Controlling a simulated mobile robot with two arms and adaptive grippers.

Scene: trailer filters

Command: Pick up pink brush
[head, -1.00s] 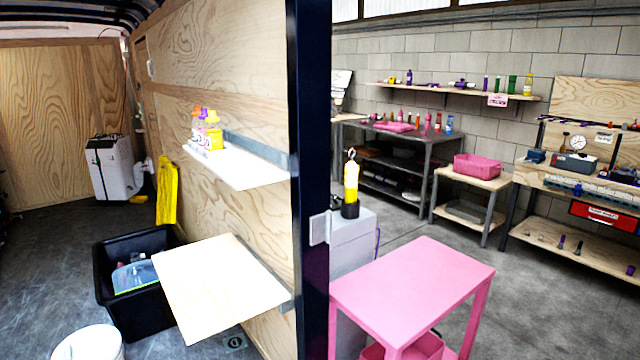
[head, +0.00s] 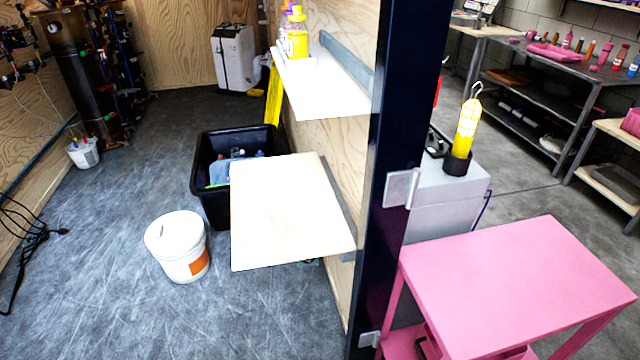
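I cannot make out a pink brush in the head view. Pink items lie on the dark metal shelf at the back right, among them a flat pink thing (head: 552,52) and a small pink bottle-like thing (head: 604,56); they are too small to tell as a brush. The pink table (head: 520,285) at the front right has a bare top. Neither of my grippers is in view.
A dark post (head: 405,150) stands between the trailer inside and the workshop. A wooden fold-out shelf (head: 290,210), a black bin (head: 207,165) and a white bucket (head: 178,247) are in the trailer. A grey cabinet (head: 450,195) bears a yellow lamp (head: 466,130).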

